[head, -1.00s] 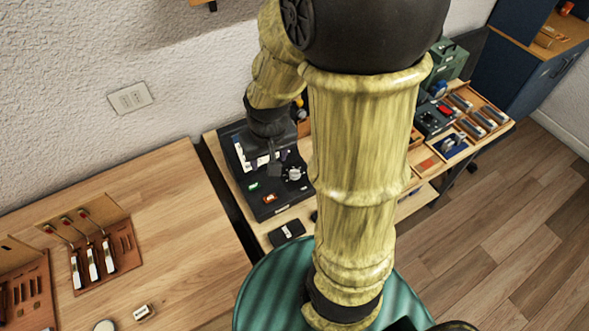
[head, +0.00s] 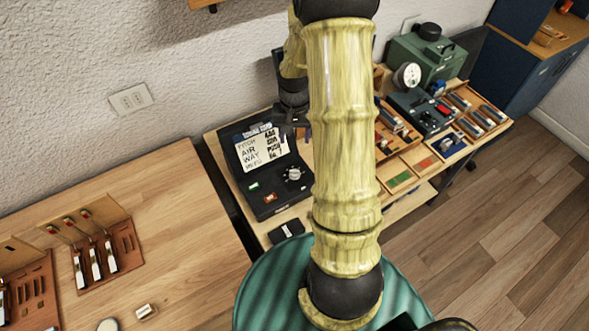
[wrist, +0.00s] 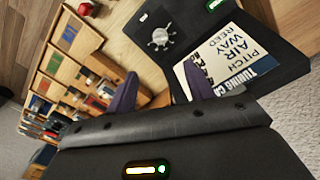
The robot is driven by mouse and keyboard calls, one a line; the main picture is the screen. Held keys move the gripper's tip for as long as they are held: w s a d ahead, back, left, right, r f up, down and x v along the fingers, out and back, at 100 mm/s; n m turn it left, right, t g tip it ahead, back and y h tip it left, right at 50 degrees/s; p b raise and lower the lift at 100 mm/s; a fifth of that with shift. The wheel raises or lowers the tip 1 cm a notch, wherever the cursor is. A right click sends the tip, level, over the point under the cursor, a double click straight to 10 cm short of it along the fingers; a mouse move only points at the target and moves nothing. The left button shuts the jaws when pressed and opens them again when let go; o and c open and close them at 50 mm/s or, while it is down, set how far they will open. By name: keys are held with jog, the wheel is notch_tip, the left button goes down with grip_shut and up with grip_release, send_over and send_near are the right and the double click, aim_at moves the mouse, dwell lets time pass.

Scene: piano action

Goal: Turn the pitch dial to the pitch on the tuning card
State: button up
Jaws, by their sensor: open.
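The pitch dial (head: 293,173) is a silver knob with a notched rim on a black sloped box (head: 240,175). It also shows in the wrist view (wrist: 158,38), and nothing touches it. The white tuning card (head: 258,152) stands on the box, left of and behind the dial. The card is partly in the wrist view (wrist: 228,52). My gripper (wrist: 163,88) is open and empty, with dark purple fingers apart. In the head view it hangs beside the card's right edge, behind the dial.
A green button (head: 253,185) and a red button (head: 270,197) sit at the box's front. A small dark object (head: 286,231) lies before it. Wooden trays (head: 400,180) and a green machine (head: 425,58) stand to the right.

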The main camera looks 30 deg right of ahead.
aim_at(294, 172)
notch_tip(294, 172, down, 17)
jog(key=p, duration=0.4)
jog(key=shift+f+p, duration=0.1)
jog(key=shift+p, duration=0.2)
jog(key=shift+c, duration=0.2)
jog(key=c, duration=0.9)
